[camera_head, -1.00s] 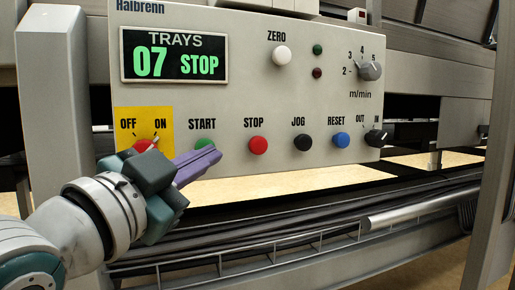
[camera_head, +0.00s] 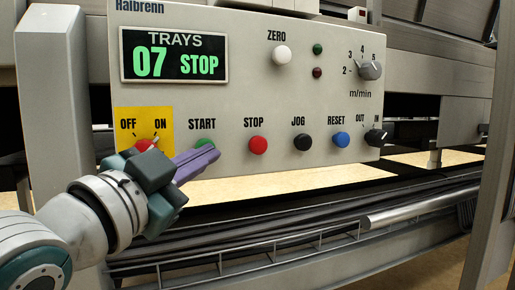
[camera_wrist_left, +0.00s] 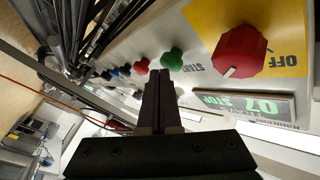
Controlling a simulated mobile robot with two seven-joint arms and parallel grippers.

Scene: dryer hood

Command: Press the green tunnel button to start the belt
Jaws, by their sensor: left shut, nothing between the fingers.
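The green START button (camera_head: 205,143) is on the grey control panel (camera_head: 230,100), partly hidden behind my left gripper's fingers in the head view. My left gripper (camera_head: 212,154) is shut and empty, its purple fingertips just in front of and below the button. In the left wrist view the green button (camera_wrist_left: 172,59) shows just beyond the shut fingertips (camera_wrist_left: 159,76). I cannot tell whether they touch. The display (camera_head: 173,55) reads "TRAYS 07 STOP". My right gripper is not in view.
A red OFF/ON switch (camera_head: 147,146) on a yellow plate sits left of the button, close to my gripper. The red STOP (camera_head: 258,145), black JOG (camera_head: 302,142) and blue RESET (camera_head: 340,139) buttons are to the right. A rail (camera_head: 420,208) runs below the panel.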

